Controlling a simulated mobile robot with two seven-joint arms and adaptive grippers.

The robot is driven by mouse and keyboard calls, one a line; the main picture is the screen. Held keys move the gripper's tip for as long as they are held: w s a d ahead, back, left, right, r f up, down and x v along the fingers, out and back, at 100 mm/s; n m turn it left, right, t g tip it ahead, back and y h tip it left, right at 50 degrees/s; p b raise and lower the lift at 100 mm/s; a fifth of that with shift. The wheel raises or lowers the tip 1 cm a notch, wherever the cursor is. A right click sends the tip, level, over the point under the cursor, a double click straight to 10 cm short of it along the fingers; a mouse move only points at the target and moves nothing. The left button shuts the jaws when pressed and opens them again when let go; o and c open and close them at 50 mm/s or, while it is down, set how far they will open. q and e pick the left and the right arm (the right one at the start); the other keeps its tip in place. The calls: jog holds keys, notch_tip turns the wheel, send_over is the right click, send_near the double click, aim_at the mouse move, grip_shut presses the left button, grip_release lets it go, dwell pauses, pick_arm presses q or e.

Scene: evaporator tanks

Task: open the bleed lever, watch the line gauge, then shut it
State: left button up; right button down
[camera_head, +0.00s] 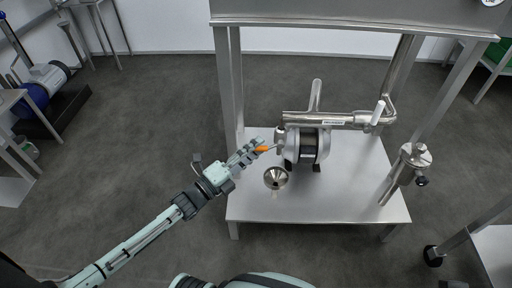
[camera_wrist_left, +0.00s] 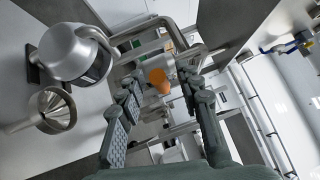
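The bleed lever appears as an orange grip (camera_head: 262,149) beside a small metal fitting at the left end of the pump's pipework. My left gripper (camera_head: 253,151) is right at the orange grip, coming from the lower left. In the left wrist view the orange grip (camera_wrist_left: 160,80) lies between the two spread fingers of my left gripper (camera_wrist_left: 160,94), with gaps on both sides. A round white face (camera_head: 491,2), cut off at the top right edge, may be the line gauge; no reading is legible. My right gripper is not in view.
A steel pump (camera_head: 308,147) and a metal funnel (camera_head: 276,178) stand on the steel table (camera_head: 330,208), close to my left gripper. A pipe (camera_head: 330,119) runs above the pump to the right.

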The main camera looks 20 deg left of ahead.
pick_arm(q)
jog(key=shift+w+d, duration=0.2)
jog(key=shift+w, duration=0.1)
grip_shut()
